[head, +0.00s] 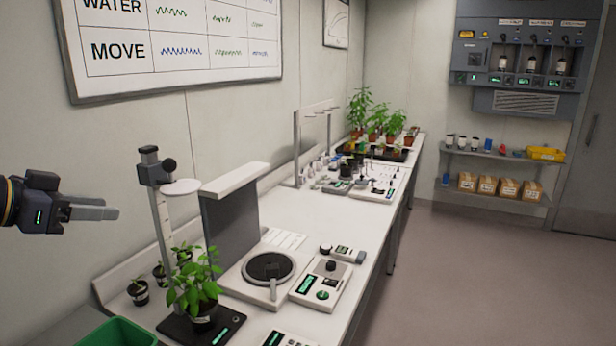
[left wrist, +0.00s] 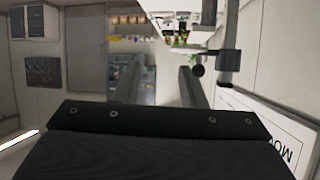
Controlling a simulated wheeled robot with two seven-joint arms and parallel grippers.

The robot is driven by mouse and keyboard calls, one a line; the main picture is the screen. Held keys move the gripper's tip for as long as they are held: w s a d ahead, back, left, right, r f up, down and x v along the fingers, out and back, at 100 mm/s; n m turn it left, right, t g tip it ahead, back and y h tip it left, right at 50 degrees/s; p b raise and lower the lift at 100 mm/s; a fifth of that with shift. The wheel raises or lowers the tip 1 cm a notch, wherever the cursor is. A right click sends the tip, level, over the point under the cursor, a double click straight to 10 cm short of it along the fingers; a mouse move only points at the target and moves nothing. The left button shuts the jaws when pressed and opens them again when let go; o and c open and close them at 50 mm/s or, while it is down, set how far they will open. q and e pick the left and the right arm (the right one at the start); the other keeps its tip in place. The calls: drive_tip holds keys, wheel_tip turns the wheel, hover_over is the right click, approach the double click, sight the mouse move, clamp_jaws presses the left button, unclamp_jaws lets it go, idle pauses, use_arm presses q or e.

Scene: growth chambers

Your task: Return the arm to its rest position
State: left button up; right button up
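My right gripper is in neither view.
The height stand (head: 161,215) rises right of the gripper. Below are a potted plant (head: 196,285) on a black scale, a green bin (head: 120,332) and a grey panelled device (head: 231,228). The whiteboard (head: 180,82) hangs on the wall behind. Floor (head: 480,270) at right is clear.

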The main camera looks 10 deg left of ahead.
use_arm(q)
drive_tip(key=s+d+f+n+g, duration=0.2)
drive_tip(key=s+d+f, duration=0.3)
drive_tip(key=f, duration=0.4)
drive_tip(key=s+d+f+n+g+y, duration=0.1)
drive_tip(key=s+d+f+n+g, duration=0.1)
drive_tip(key=s+d+f, duration=0.4)
drive_tip(key=s+d+f+n+g, duration=0.2)
drive_tip(key=s+d+f, duration=0.4)
drive_tip(key=f, duration=0.8)
drive_tip(key=d+n, duration=0.1)
drive_tip(key=d, duration=0.1)
drive_tip(key=shift+s+d+y, duration=0.2)
drive_tip(key=shift+d+y, duration=0.1)
drive_tip(key=shift+d, duration=0.1)
